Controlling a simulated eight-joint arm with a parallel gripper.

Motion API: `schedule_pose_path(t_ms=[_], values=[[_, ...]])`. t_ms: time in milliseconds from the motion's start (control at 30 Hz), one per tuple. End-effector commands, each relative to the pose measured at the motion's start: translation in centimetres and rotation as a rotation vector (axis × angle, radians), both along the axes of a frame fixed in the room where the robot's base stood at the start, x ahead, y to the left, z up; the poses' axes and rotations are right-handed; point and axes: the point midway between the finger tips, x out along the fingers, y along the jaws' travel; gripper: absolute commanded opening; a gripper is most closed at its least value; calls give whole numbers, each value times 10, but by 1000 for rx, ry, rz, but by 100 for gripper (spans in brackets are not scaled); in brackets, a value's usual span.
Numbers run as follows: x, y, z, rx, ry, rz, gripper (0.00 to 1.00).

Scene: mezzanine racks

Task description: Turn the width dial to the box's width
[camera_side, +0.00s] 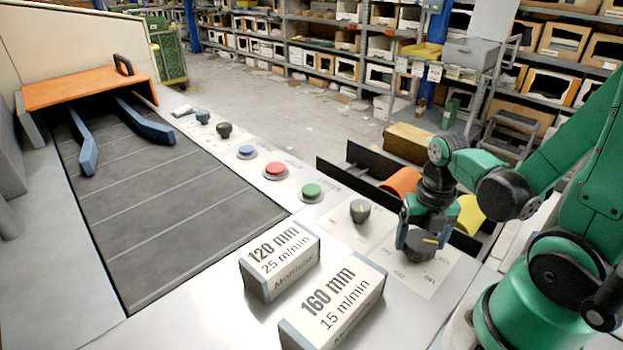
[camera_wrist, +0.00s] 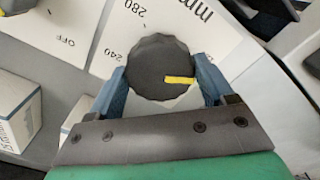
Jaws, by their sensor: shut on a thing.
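The width dial (camera_side: 422,243) is a dark, round, ridged knob on a pale plate near the front right of the panel. My gripper (camera_side: 418,236) points down over it and is shut on it. In the wrist view the blue fingers of my gripper (camera_wrist: 160,84) grip both sides of the dial (camera_wrist: 152,62). Its yellow pointer mark aims right in that view. The printed 240, 280 and mm show beside it; other markings are hidden. Two white boxes lie to the left: one reads 120 mm, 25 m/min (camera_side: 280,258), the other 160 mm, 15 m/min (camera_side: 335,302).
Another dark knob (camera_side: 360,210) with a yellow mark stands close behind my gripper. Green (camera_side: 311,191), red (camera_side: 276,170) and blue (camera_side: 247,152) buttons follow along the panel. A dark conveyor (camera_side: 180,220) with blue guides runs at left, under an orange cover (camera_side: 88,88).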

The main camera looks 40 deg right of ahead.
Motion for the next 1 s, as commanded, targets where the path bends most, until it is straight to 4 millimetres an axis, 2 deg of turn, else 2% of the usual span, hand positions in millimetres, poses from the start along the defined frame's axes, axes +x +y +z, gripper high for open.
schedule_pose_path(t_ms=[567, 600, 667, 700, 1000], values=[[0, 0, 0, 1, -1, 37, 22], [0, 0, 0, 1, -1, 36, 81], [0, 0, 0, 1, -1, 36, 98], [0, 0, 0, 0, 0, 36, 100], [0, 0, 2, 0, 0, 34, 100]])
